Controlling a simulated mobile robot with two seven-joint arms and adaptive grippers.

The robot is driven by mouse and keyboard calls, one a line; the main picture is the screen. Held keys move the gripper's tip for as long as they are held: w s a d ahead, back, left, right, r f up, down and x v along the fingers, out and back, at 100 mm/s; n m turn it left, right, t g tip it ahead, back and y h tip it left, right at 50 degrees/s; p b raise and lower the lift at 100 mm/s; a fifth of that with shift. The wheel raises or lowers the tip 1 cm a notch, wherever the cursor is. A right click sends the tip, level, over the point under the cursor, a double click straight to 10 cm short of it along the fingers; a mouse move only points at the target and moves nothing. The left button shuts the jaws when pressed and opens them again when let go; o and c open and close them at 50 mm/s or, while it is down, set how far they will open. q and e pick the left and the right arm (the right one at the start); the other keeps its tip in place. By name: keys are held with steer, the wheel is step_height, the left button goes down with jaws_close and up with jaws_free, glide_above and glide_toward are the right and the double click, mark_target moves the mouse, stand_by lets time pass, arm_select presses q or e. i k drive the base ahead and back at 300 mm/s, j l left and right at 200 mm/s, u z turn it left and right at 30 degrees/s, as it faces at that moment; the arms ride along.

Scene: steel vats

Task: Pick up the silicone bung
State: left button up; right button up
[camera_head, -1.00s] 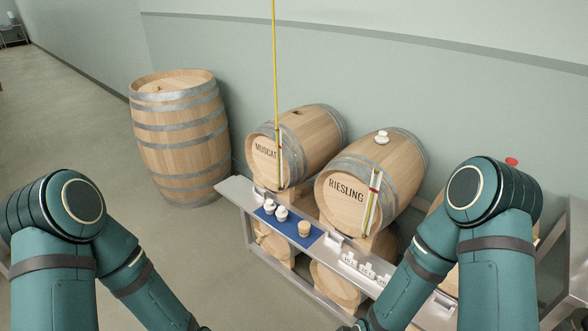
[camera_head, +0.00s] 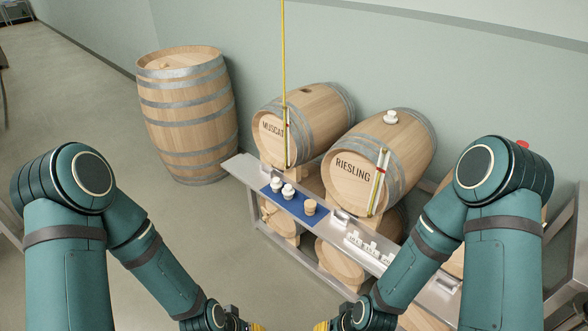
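Two white stoppers, which look like silicone bungs, stand at the left of a blue mat (camera_head: 298,206): one white bung (camera_head: 276,184) and another white bung (camera_head: 288,191) close beside it. A tan, cork-coloured bung (camera_head: 310,207) stands at the mat's right. A further white bung (camera_head: 390,117) sits on top of the Riesling barrel (camera_head: 349,182). My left gripper (camera_head: 258,327) and my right gripper (camera_head: 321,326) show only in part at the bottom edge, with yellow tips, in front of the shelf and apart from the bungs. Their opening is cut off.
The mat lies on a narrow steel shelf (camera_head: 241,168) before the barrels. Several small white items (camera_head: 370,247) stand farther right on it. The Muscat barrel (camera_head: 297,128) has a dark bung hole on top. An upright barrel (camera_head: 187,118) stands left; floor there is clear.

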mark_target(288, 192)
steer(key=i+u, duration=0.25)
steer(key=i, duration=0.3)
steer(key=i+u, duration=0.25)
steer(key=i, duration=0.3)
steer(key=i+l+u, duration=0.25)
steer(key=i, duration=0.25)
steer(key=j, duration=0.1)
